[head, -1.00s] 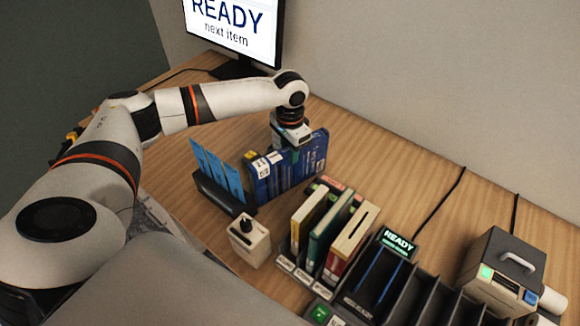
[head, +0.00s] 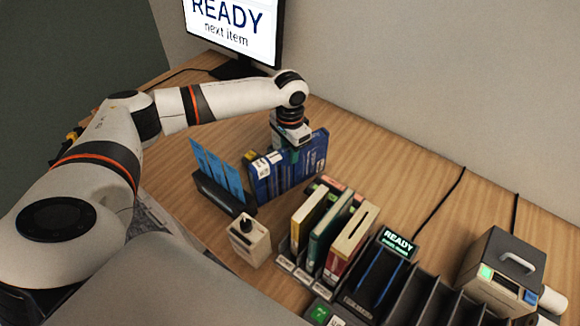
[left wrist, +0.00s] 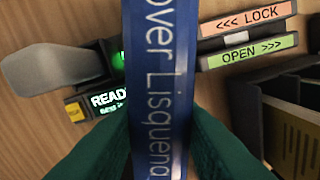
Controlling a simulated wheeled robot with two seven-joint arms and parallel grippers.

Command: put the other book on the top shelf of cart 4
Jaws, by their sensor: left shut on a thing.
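My left gripper (head: 291,152) points down and is shut on a blue book (head: 310,158), which stands upright. In the left wrist view the book's blue spine (left wrist: 160,70), with white lettering, runs between the green finger pads. Other blue spines with white labels (head: 262,180) are close beside it in the head view. I cannot tell whether the held book touches the desk. More upright books, yellow, green (head: 322,243) and red and cream (head: 350,243), stand in a rack. I cannot make out which part is cart 4 or its top shelf. My right gripper is not in view.
A dark holder with light-blue cards (head: 222,195) and a cream box with a black knob (head: 249,243) stand nearby. Dark empty slots (head: 425,290) adjoin the rack. A grey device with a handle (head: 500,270) is at right. LOCK (left wrist: 247,20) and OPEN (left wrist: 250,52) labels show in the wrist view.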

